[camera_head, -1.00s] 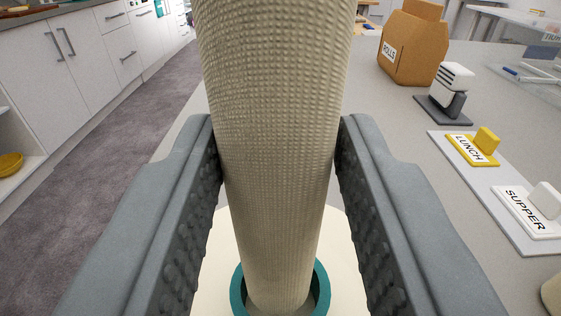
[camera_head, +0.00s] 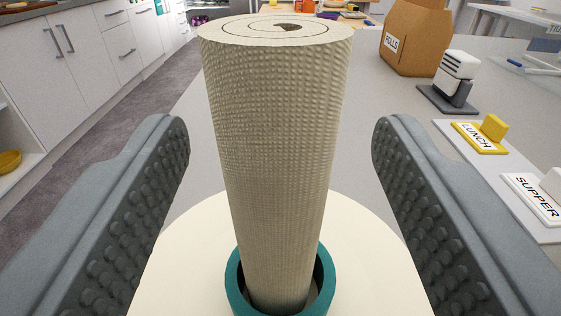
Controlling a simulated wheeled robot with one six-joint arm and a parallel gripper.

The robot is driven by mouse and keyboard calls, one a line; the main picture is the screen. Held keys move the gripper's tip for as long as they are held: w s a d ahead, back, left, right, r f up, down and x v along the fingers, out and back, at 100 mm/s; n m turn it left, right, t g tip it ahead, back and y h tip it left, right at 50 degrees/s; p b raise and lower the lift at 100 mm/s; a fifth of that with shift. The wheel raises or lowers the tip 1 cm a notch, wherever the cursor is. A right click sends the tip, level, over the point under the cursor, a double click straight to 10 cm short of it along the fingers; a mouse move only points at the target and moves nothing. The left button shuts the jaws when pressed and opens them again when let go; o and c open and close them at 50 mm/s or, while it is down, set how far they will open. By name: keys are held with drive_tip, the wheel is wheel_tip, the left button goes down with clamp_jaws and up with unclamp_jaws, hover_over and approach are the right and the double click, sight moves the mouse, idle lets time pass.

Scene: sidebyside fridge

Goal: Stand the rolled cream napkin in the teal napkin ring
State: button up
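The rolled cream napkin (camera_head: 275,150) stands upright in the middle of the view, its spiral top end showing. Its lower end is inside the teal napkin ring (camera_head: 233,285), with a gap visible around it at the right. The ring sits on a round cream plate or base (camera_head: 375,262). My gripper (camera_head: 280,150) is open, with one finger on each side of the napkin and clear space between each finger and the roll. The napkin's bottom end is hidden inside the ring.
A grey counter holds a brown ROLLS bag (camera_head: 414,40), a white and grey device (camera_head: 455,80), and yellow LUNCH (camera_head: 482,136) and white SUPPER (camera_head: 535,198) holders at the right. White cabinets (camera_head: 50,75) stand at the left beyond carpeted floor.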

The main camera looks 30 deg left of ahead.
drive_tip(key=v, duration=1.7)
drive_tip(key=shift+s, duration=0.2)
idle(0.5)
drive_tip(key=s+d+r+m+t+h, duration=0.1)
drive_tip(key=s+d+r, duration=0.15)
drive_tip(key=d, duration=0.45)
drive_tip(key=s+d+r+m+h, duration=0.15)
drive_tip(key=d+r, duration=0.25)
drive_tip(key=d, duration=0.4)
drive_tip(key=s+d+r+m+t+h, duration=0.1)
drive_tip(key=s+d+r+h, duration=0.2)
drive_tip(key=d, duration=0.4)
drive_tip(key=s+d+r+m+h, duration=0.1)
drive_tip(key=s+d+r+h, duration=0.1)
drive_tip(key=s+d, duration=0.5)
drive_tip(key=s+d+r+m+h, duration=0.2)
drive_tip(key=s+d, duration=0.5)
drive_tip(key=s, duration=0.1)
drive_tip(key=shift+s+d, duration=0.15)
drive_tip(key=shift+d, duration=0.05)
